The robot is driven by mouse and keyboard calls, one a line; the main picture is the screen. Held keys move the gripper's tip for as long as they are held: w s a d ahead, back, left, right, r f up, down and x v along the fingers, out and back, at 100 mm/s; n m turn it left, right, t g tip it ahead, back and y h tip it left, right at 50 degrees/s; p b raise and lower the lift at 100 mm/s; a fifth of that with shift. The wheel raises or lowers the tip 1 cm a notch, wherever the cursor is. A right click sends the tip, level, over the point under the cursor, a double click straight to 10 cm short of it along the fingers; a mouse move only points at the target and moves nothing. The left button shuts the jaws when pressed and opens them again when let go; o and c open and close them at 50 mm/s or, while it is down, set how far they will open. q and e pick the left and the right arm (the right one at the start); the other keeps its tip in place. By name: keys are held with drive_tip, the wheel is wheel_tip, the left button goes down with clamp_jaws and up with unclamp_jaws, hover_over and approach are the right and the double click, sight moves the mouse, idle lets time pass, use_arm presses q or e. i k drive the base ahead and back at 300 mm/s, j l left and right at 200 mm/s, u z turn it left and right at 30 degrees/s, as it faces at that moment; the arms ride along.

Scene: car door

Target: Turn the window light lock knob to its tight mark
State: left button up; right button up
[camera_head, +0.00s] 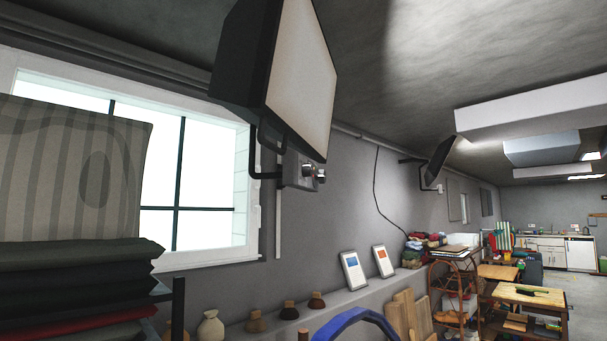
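The window light (300,75) is a large dark-framed lamp with a pale panel, mounted high on the wall to the right of the window and tilted downward. A dark bent bracket (254,160) runs beneath it. A small grey fitting (293,168) sits on the wall under the lamp's lower edge. A small round metallic knob (308,170) sticks out from its right side. The knob is too small to make out its marks or its turn position. Neither of my grippers is in view.
A shelf stacked with dark folded cloths (75,255) and a striped cushion (70,170) stands at the left. The ledge holds small vases (210,328) and two framed cards (353,271). A blue curved object (355,320) is at the bottom. Open floor lies far right.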

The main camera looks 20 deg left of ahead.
sight(321, 176)
drive_tip(key=i+l+u, duration=0.1)
drive_tip(key=u, duration=1.3)
drive_tip(key=l+u, duration=0.4)
drive_tip(key=l, duration=0.2)
drive_tip(key=l+u, duration=0.45)
drive_tip(key=l, duration=0.2)
drive_tip(key=k+l+u, duration=0.15)
drive_tip(key=l+u, duration=0.25)
drive_tip(key=l, duration=0.2)
